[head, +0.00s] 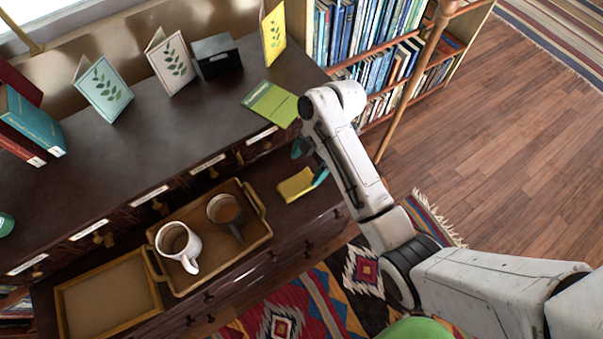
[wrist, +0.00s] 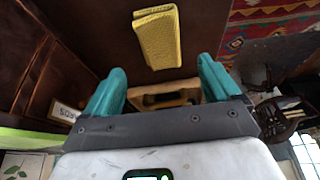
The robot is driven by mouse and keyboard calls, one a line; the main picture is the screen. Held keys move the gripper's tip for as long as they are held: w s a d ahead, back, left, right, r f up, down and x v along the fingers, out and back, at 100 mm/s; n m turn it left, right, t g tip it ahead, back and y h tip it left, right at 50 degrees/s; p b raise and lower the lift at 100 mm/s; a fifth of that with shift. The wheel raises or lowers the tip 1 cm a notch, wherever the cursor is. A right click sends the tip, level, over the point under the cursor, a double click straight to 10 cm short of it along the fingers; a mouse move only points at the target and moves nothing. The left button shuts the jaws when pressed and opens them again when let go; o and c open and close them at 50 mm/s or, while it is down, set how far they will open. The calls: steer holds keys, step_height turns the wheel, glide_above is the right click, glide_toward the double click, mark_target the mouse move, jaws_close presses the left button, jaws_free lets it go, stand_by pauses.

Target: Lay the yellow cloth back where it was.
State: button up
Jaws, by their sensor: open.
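The yellow cloth (head: 296,185) is folded and lies on the lower ledge of the dark cabinet, to the right of the wooden tray. It also shows in the wrist view (wrist: 157,38), beyond my fingertips and in line with the gap between them. My gripper (head: 309,162) is close to the cloth and appears just above it, with teal fingers apart. In the wrist view my gripper (wrist: 160,82) is open, with nothing between the fingers. The fingers do not appear to touch the cloth.
The wooden tray (head: 176,290) holds a white mug (head: 180,246) and a dark mug (head: 225,213). An empty wooden tray (head: 62,305) sits to its left. Cards and a green booklet (head: 270,104) are on the cabinet top (head: 150,95). Bookshelves stand behind my arm.

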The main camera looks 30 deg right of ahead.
steer(key=shift+v, duration=2.4)
steer(key=shift+f, duration=0.1)
steer(key=s+d+m+h, duration=0.1)
steer(key=s+m+h, duration=0.1)
steer(key=s+m, duration=0.7)
steer(key=s+d+f+m+t+h, duration=0.1)
steer(key=s+m+h, duration=0.1)
steer(key=s+m, duration=0.7)
steer(key=s, duration=0.5)
steer(key=shift+d+f+m+h, duration=0.3)
steer(key=shift+s, duration=0.1)
